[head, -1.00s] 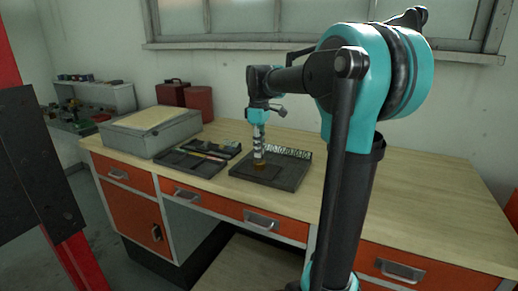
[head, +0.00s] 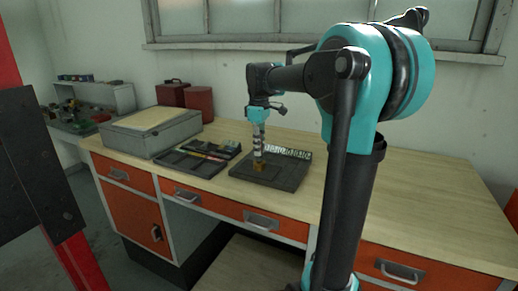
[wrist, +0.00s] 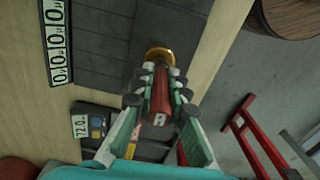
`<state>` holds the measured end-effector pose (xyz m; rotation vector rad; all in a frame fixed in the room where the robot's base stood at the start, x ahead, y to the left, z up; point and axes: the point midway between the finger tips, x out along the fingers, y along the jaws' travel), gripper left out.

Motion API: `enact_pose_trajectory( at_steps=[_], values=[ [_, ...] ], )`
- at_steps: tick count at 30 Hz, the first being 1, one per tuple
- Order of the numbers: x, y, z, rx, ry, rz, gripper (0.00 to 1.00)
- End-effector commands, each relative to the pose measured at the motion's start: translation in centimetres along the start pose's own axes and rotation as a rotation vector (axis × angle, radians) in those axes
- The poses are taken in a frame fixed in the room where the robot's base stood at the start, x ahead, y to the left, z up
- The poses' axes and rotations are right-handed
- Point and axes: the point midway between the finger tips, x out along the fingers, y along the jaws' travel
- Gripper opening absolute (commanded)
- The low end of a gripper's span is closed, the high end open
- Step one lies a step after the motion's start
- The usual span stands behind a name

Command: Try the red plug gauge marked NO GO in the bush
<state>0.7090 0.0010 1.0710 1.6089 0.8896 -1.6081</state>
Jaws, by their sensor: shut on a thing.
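My gripper (wrist: 158,88) is shut on the red plug gauge (wrist: 160,95), and its fingers lie along both sides of it. The brass bush (wrist: 158,52) is just beyond the fingertips in the wrist view. The gauge's far end is hidden by the fingers, so I cannot tell whether it is inside the bush or only against it. In the head view my gripper (head: 259,150) points down over the bush (head: 259,165), which stands on a dark plate (head: 285,180). The marking on the gauge is not readable.
A strip with white number panels (head: 292,153) runs along the plate's back edge. A dark tray (head: 180,165) with a red pencil-like item lies to the left, and a grey box (head: 150,133) stands beyond it. The bench (head: 430,185) is clear on the right.

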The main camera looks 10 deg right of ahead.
Motion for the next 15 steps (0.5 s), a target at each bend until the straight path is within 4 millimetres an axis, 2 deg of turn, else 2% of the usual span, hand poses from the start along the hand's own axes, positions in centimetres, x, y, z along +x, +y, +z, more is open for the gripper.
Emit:
enact_pose_trajectory(
  at_steps=[15],
  values=[
    [-1.3, 0.0, 0.0, 0.0, 0.0, 0.0, 0.0]
  ],
)
